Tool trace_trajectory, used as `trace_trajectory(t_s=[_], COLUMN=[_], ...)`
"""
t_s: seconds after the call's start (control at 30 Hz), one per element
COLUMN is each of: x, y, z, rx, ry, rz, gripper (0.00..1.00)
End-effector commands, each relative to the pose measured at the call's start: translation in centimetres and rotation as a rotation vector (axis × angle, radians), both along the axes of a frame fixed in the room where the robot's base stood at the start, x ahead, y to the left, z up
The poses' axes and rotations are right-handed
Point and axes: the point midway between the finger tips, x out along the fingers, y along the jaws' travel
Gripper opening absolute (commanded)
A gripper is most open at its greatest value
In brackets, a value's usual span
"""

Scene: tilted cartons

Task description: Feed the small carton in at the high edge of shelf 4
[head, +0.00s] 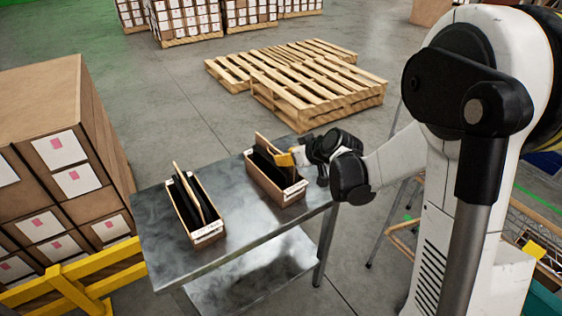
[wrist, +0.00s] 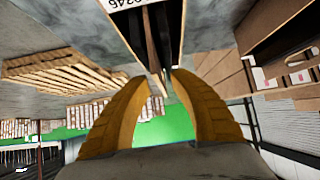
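No shelf marked 4 can be picked out, and I cannot tell which thing is the small carton. Two long, narrow open cartons stand on a metal table (head: 235,221) in the head view. The left carton (head: 207,234) holds dark upright pieces and a tan panel (head: 188,190) that sticks up. The right carton (head: 291,192) holds similar dark pieces and a tan panel. My gripper (head: 284,158), with yellow fingers, is at this right carton's far right side. In the wrist view, my gripper (wrist: 160,76) has its fingers apart, close to a carton's dark and brown pieces (wrist: 152,35).
Stacked brown boxes (head: 66,165) and a yellow rail (head: 75,283) stand left of the table. Wooden pallets (head: 320,92) lie on the floor behind. The table's middle, between the cartons, is bare. Lower right holds a crate area, partly hidden by my arm.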

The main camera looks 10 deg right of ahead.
Motion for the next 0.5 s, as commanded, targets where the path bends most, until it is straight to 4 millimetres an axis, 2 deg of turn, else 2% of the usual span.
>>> trace_trajectory(t_s=[0.03,0.2,0.5], x=[0.5,1.7,2.2], y=[0.2,0.7,0.9], z=[-0.7,-1.6,-1.8], rx=[0.001,0.001,0.0], ry=[0.0,0.0,0.001], rz=[0.001,0.001,-0.001], gripper=[0.27,0.27,0.27])
